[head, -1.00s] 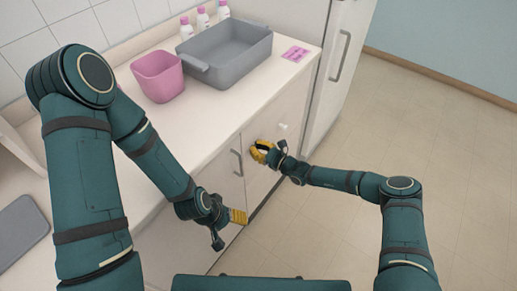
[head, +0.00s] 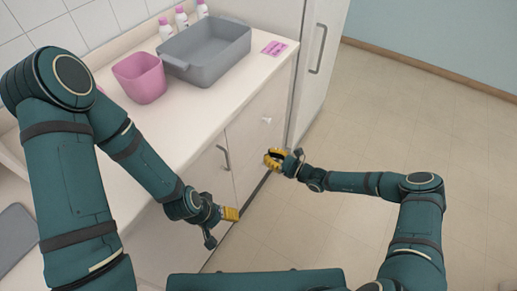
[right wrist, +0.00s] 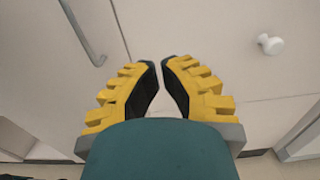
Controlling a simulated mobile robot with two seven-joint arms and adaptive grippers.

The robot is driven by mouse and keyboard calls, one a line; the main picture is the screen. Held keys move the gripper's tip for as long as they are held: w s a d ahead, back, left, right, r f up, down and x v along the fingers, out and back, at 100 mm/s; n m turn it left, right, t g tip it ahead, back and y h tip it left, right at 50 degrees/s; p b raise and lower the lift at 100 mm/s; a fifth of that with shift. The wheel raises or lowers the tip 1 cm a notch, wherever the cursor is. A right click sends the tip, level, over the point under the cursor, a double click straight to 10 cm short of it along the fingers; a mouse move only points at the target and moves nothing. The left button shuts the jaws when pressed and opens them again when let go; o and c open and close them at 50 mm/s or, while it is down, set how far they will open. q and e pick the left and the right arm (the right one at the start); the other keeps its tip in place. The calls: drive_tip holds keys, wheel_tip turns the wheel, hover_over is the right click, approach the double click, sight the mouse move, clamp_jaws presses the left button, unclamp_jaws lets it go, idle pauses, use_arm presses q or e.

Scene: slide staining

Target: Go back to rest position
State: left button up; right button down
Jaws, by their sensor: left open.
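My left gripper (head: 231,214) is in front of the lower cabinet, below the counter edge, with yellow fingers seen from the side. It is open and I see nothing in it. My right gripper (head: 271,158) is in front of the cabinet doors, apart from the handle and the knob. In the right wrist view its yellow fingers (right wrist: 160,62) curve inward, with a narrow gap at the tips and nothing between them. Whether this counts as open or shut is unclear. Both arms are bent and hold nothing that I can see.
The counter (head: 197,112) carries a pink bin (head: 140,80), a grey basin (head: 215,58), several bottles (head: 182,18) and a pink card (head: 274,48). The cabinet has a bar handle (head: 224,157) and a white knob (head: 267,120). A tall cabinet (head: 318,90) stands behind. Open floor (head: 430,120) lies to the right.

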drive_tip(key=shift+s+d, duration=0.4)
drive_tip(key=shift+d, duration=0.2)
drive_tip(key=shift+a, duration=0.1)
drive_tip(key=s+a+f+n+g+h, duration=0.1)
drive_tip(key=s+a+n+g+h, duration=0.2)
drive_tip(key=s+n+g, duration=0.35)
drive_tip(key=s+a+f+n+g+h, duration=0.15)
drive_tip(key=s+n+g, duration=0.25)
drive_tip(key=s+n, duration=0.5)
drive_tip(key=s+d+r+n+t+h, duration=0.2)
drive_tip(key=s+d+r+n+h, duration=0.4)
drive_tip(key=s, duration=0.3)
drive_tip(key=shift+d+r+n+h, duration=0.35)
drive_tip(key=shift+d+n, duration=0.3)
drive_tip(key=shift+n, duration=0.2)
